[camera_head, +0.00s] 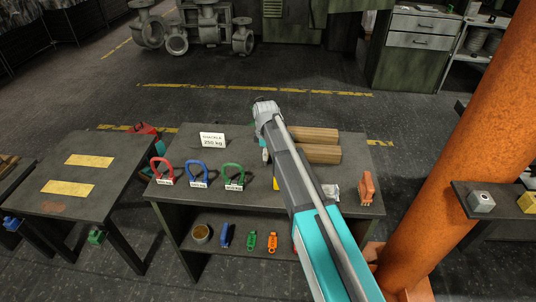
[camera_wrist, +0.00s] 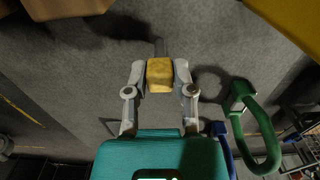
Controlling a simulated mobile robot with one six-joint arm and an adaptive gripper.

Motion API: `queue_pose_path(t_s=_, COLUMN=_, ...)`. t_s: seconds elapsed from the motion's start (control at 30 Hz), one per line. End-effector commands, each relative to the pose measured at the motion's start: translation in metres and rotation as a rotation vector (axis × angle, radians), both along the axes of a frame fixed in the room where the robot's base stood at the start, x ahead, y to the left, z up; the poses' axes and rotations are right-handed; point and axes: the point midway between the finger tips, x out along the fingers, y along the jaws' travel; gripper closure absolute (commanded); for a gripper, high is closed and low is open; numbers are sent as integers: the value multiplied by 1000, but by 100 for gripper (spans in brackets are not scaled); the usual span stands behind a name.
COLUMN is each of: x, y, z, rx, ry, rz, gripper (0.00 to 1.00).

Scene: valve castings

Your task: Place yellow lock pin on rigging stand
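The yellow lock pin (camera_wrist: 160,74) shows in the wrist view as a yellow block with a grey shank pointing away from me. My gripper (camera_wrist: 160,78) has a finger against each side of the block and appears shut on it. Grey surface lies beyond the pin; I cannot tell whether they touch. In the head view my arm hides the pin. A dark two-level stand (camera_head: 180,218) holds red (camera_head: 162,169), blue (camera_head: 197,173) and green (camera_head: 233,177) shackles; nothing labels it as the rigging stand. A yellow piece (camera_head: 276,183) shows beside my arm.
Wooden beams (camera_head: 316,153) and an orange part (camera_head: 367,188) are on the stand's top, with a "SHACKLE 250 kg" sign (camera_head: 212,140). The green shackle (camera_wrist: 262,140) is close right of my gripper. An orange column (camera_head: 450,150) rises at right.

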Motion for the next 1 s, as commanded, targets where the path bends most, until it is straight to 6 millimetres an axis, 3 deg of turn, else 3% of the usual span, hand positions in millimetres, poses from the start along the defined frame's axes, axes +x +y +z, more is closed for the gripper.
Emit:
queue_pose_path(t_s=0.03, x=0, y=0, z=0, rx=0, ry=0, rz=0, gripper=55)
queue_pose_path(t_s=0.13, x=0, y=0, z=0, rx=0, ry=0, rz=0, gripper=36)
queue_pose_path(t_s=0.17, x=0, y=0, z=0, rx=0, ry=0, rz=0, gripper=35)
queue_pose_path(t_s=0.67, x=0, y=1, z=3, rx=0, ry=0, rz=1, gripper=35)
queue_pose_path(t_s=1.0, x=0, y=1, z=24, rx=0, ry=0, rz=1, gripper=35)
